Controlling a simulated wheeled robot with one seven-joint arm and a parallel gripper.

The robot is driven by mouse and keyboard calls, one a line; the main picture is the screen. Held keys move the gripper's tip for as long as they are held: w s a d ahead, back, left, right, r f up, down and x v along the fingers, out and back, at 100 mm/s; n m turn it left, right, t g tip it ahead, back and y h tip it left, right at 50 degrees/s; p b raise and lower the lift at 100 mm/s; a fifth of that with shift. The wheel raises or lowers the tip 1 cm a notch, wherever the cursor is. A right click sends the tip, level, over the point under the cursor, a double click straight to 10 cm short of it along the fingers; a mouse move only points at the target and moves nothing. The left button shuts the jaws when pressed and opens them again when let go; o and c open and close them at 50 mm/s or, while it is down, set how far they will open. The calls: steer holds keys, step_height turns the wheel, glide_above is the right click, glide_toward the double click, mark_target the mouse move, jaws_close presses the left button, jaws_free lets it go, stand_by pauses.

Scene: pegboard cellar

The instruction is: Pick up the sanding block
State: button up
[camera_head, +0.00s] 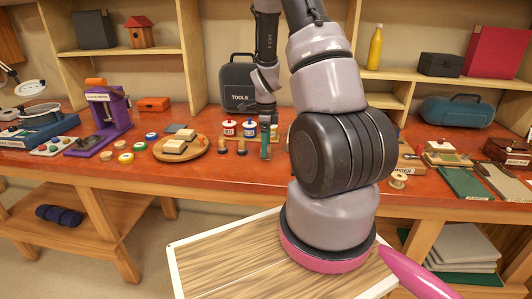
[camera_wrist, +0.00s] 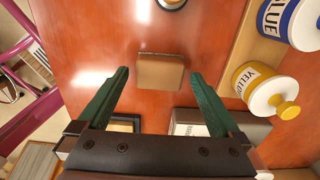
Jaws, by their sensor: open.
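The sanding block appears to be the small brown block (camera_wrist: 160,73) with a thin dark, grainy far edge. It lies on the red-brown worktop in the wrist view. My gripper (camera_wrist: 158,80) is open, with its two green fingers apart, one on each side of the block in the picture and a visible gap on both sides. Nothing is held. In the head view my gripper (camera_head: 265,143) hangs low over the middle of the bench, and I cannot pick out the block there.
A yellow paint jar (camera_wrist: 256,82) and a blue paint jar (camera_wrist: 292,22) stand right of the block on a wooden strip. A labelled box (camera_wrist: 188,122) lies close below the right finger. A round board with blocks (camera_head: 181,152) is left of my gripper in the head view.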

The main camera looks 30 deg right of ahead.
steer(key=shift+f, duration=0.95)
steer(key=shift+c, duration=0.3)
